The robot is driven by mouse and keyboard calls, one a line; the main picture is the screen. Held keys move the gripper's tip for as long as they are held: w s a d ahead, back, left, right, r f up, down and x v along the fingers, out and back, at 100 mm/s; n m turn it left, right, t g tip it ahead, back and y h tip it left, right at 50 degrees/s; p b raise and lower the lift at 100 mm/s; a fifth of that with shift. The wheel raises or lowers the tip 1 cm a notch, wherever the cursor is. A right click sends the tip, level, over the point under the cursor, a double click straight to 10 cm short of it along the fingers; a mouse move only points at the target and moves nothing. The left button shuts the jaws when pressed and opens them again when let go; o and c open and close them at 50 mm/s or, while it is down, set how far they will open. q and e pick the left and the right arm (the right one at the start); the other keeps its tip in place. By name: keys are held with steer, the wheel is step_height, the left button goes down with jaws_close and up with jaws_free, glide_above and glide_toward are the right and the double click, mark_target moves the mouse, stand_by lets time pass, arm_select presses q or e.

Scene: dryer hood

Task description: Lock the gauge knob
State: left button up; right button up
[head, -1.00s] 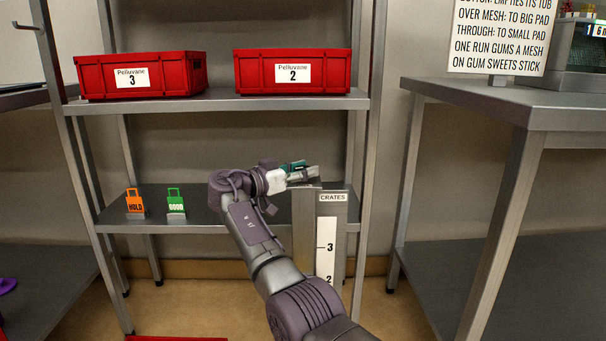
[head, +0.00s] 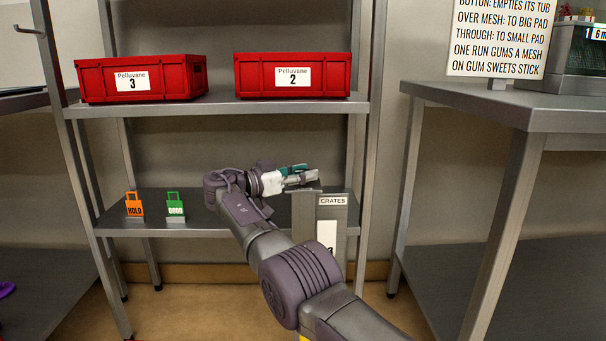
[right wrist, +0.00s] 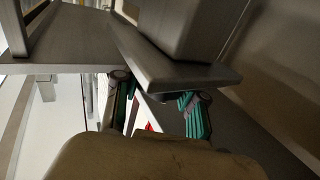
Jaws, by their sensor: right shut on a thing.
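The gauge is a grey upright with a "CRATES" label (head: 333,201) and a white number strip, standing at the front right of the rack. My right forearm covers its lower part. My right gripper (head: 302,176) is at the top of the gauge, shut on a grey metal part of it. In the right wrist view, its teal-padded fingers (right wrist: 160,108) stand either side of a grey metal plate (right wrist: 165,65). I cannot make out the knob in either view. My left gripper is not in view.
Two red crates, "Pelluvane 3" (head: 142,79) and "Pelluvane 2" (head: 292,75), sit on the upper shelf. An orange HOLD tag (head: 134,206) and a green GOOD tag (head: 175,206) stand on the lower shelf. A metal table (head: 520,108) is at right.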

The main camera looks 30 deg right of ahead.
steer(key=shift+f, duration=0.1)
steer(key=o, duration=1.2)
steer(key=shift+c, duration=0.2)
steer(key=shift+n+t+p, duration=0.35)
steer(key=shift+n+t, duration=0.15)
steer(key=shift+t, duration=0.3)
